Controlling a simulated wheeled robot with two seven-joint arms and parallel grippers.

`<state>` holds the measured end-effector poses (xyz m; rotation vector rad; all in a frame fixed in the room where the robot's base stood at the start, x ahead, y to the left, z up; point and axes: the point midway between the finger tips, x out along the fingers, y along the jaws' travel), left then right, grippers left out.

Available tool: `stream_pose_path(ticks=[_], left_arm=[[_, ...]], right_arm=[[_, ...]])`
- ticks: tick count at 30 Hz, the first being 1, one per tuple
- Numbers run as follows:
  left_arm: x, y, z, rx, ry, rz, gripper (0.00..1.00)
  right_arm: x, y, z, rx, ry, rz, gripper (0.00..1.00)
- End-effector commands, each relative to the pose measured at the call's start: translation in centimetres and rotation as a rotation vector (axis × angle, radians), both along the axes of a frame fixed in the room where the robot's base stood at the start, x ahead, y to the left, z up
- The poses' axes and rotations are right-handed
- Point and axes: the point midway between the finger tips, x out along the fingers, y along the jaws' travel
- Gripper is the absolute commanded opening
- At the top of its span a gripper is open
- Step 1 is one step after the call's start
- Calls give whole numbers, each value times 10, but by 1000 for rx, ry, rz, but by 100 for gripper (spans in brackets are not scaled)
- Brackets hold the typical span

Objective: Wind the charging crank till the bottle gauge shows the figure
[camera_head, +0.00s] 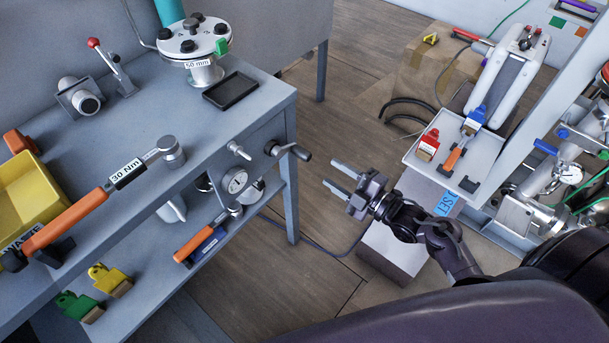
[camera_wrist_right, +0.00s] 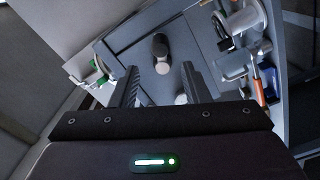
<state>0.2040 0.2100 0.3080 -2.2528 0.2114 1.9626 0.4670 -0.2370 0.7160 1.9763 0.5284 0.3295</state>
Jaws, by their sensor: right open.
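The crank (camera_head: 290,151), dark with a grip at its end, sticks out from the end face of the grey bench. The round white-faced gauge (camera_head: 235,181) sits below and left of it; its reading is too small to tell. My right gripper (camera_head: 330,173) is open and empty, its two fingers pointing left toward the crank with a gap between. In the right wrist view a dark crank grip with a pale end (camera_wrist_right: 161,56) shows between and beyond the open fingers (camera_wrist_right: 160,70). The left gripper is not in view.
The bench top holds an orange torque wrench (camera_head: 70,220), a black tray (camera_head: 231,91) and a flanged fitting (camera_head: 193,40). A grey tray (camera_head: 411,157) with a red padlock (camera_head: 428,145) stands right. Wooden floor is open between bench and gripper, with a cable on it.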

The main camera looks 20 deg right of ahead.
Motion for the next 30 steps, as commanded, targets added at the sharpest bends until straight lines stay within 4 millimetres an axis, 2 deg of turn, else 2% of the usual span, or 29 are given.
stream_pose_path(ticks=[14,20,30], left_arm=[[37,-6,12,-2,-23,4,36],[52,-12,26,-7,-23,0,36],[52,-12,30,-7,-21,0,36]], right_arm=[[51,29,-1,4,-4,0,42],[72,42,-1,2,-3,0,42],[73,42,1,1,0,1,42]])
